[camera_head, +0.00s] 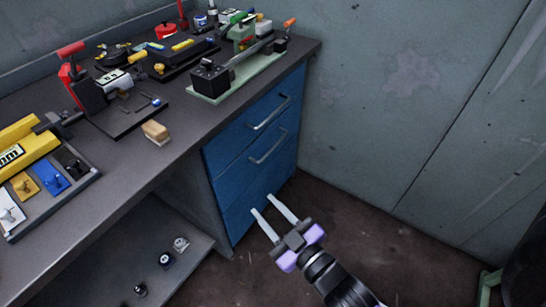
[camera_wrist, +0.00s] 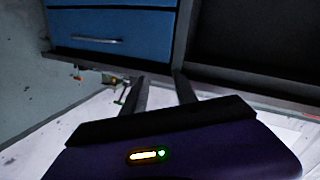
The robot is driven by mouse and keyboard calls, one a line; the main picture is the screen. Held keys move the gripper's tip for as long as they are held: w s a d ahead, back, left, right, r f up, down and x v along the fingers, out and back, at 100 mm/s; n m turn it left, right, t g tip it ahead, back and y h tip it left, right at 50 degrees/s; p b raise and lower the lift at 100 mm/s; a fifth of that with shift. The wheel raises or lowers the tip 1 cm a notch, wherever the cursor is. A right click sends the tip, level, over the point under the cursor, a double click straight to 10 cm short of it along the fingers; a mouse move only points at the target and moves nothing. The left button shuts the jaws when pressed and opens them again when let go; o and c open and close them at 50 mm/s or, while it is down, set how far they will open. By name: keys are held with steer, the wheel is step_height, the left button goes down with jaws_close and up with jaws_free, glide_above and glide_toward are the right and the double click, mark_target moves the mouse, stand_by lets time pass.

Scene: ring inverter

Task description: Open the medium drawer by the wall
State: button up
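A blue drawer cabinet (camera_head: 216,162) stands under the right end of the workbench, by the wall. Its upper drawer has a grey bar handle (camera_head: 270,112), and the drawer below it has another bar handle (camera_head: 268,148). A larger blue front lies beneath, with no handle visible. The drawers look shut. My gripper (camera_head: 264,204) is open and empty, in front of the lower part of the cabinet and apart from both handles. In the wrist view, which looks upside down, the open fingers (camera_wrist: 161,90) show below a blue drawer with a handle (camera_wrist: 97,39).
The workbench top (camera_head: 180,160) carries tools, a green-based device (camera_head: 235,80) and a small wooden block (camera_head: 156,132). An open shelf (camera_head: 175,225) with small parts lies left of the cabinet. The wall (camera_head: 400,70) is close on the right. The floor (camera_head: 350,210) before the cabinet is clear.

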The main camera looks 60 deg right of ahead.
steer(key=w+d+f+n+g+h+b, duration=0.1)
steer(key=w+d+f+n+h+b, duration=0.25)
steer(key=w+d+f, duration=0.55)
steer(key=n+g+h+b, duration=0.3)
steer(key=n+g+b, duration=0.1)
steer(key=n, duration=0.3)
glide_toward(273, 147)
steer(key=x, duration=0.3)
steer(key=shift+f+b+x, duration=0.15)
steer(key=shift+b+x, duration=0.25)
steer(key=shift+x, duration=1.4)
steer(key=shift+f+b+x, duration=0.2)
steer(key=shift+b+x, duration=0.15)
steer(key=shift+x, duration=1.5)
steer(key=shift+s, duration=0.1)
steer(key=shift+c, duration=0.4)
jaws_close()
